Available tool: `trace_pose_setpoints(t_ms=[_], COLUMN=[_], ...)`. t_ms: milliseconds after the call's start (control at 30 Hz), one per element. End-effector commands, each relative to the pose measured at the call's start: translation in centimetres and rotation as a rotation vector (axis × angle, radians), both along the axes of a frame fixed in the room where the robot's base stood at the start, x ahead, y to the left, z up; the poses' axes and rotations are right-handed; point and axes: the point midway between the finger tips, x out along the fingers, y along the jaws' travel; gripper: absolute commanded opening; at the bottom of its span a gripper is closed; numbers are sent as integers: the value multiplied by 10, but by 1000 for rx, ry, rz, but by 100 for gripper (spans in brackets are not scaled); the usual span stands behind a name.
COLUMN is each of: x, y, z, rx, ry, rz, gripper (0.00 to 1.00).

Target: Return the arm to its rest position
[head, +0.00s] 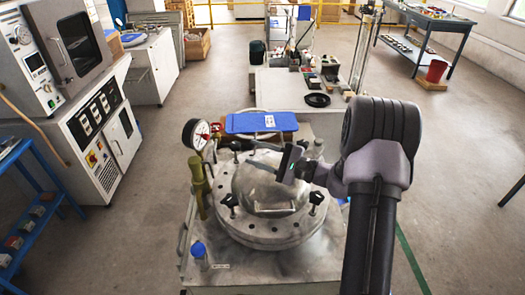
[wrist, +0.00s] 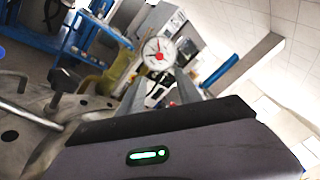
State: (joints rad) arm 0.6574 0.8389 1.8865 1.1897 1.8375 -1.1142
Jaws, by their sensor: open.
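My gripper (head: 256,154) is in the middle of the head view, above the round steel vessel lid (head: 270,233). Its fingers point left and are spread apart with nothing between them. My arm (head: 375,165) reaches in from the lower right and bends at a thick joint. In the wrist view the two grey fingers (wrist: 160,92) stand apart beyond the dark gripper body, which has a green light. No held object shows.
Black knobs (head: 317,197) ring the lid. A blue-topped box (head: 262,122) lies behind it. Open floor (head: 450,210) is to the right.

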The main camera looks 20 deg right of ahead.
Motion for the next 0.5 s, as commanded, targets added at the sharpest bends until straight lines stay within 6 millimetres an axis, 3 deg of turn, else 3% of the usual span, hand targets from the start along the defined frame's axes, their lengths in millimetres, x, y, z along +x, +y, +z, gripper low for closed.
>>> trace_pose_setpoints(t_ms=[200,500], x=[-15,-16], y=[-13,-13], z=[-1,-1], rx=[1,0], ry=[1,0], rz=[0,0], gripper=[41,41])
